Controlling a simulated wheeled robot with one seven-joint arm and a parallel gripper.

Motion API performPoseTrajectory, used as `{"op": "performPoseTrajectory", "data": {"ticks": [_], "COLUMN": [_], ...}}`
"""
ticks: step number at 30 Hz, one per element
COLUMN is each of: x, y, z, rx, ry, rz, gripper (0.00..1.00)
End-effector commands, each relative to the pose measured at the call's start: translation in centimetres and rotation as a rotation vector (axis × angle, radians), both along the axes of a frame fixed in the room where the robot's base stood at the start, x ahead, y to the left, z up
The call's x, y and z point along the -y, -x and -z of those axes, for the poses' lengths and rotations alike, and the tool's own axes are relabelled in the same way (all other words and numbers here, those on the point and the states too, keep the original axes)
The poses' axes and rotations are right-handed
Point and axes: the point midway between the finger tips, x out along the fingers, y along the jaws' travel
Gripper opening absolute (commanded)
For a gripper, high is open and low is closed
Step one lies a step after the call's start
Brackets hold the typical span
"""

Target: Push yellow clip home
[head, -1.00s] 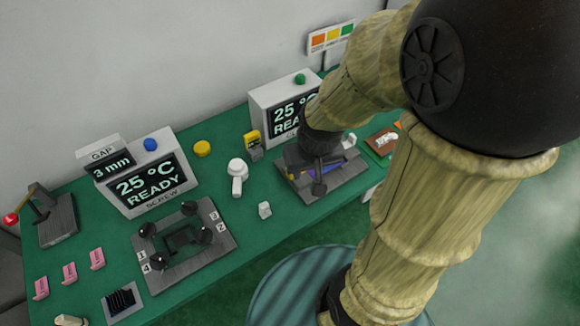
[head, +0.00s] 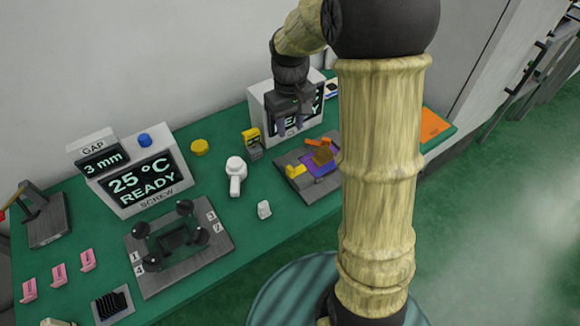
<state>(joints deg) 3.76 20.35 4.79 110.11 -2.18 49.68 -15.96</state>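The yellow clip (head: 296,171) stands at the left edge of a grey fixture plate (head: 288,159), beside a purple board (head: 318,165) with a brown block (head: 323,156) on it. An orange clip (head: 315,142) sits at the back edge of the board. I cannot tell how far the yellow clip is seated. My gripper (head: 289,128) hangs above and behind the fixture, in front of the right display box, apart from the clip. Its two fingers point down with a gap between them and nothing visible in it. My arm hides the fixture's right side.
The right display box (head: 257,104) stands close behind my gripper. A yellow-and-grey device (head: 251,143), a white handled tool (head: 236,176) and a small white piece (head: 264,209) lie left of the fixture. A second fixture (head: 143,257) with black knobs is farther left.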

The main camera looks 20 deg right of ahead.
Motion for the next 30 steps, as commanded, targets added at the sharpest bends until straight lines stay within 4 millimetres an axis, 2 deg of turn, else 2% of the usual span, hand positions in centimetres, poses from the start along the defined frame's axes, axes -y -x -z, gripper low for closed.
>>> {"op": "performPoseTrajectory", "data": {"ticks": [5, 8, 30], "x": [0.0, 0.0, 0.1], "y": [0.0, 0.1, 0.1], "z": [0.5, 1.5, 14.2], "rx": [-0.002, -0.004, -0.004], "ry": [0.001, 0.000, 0.000], "rz": [0.001, 0.001, 0.004], "gripper": [0.36, 0.36, 0.36]}}
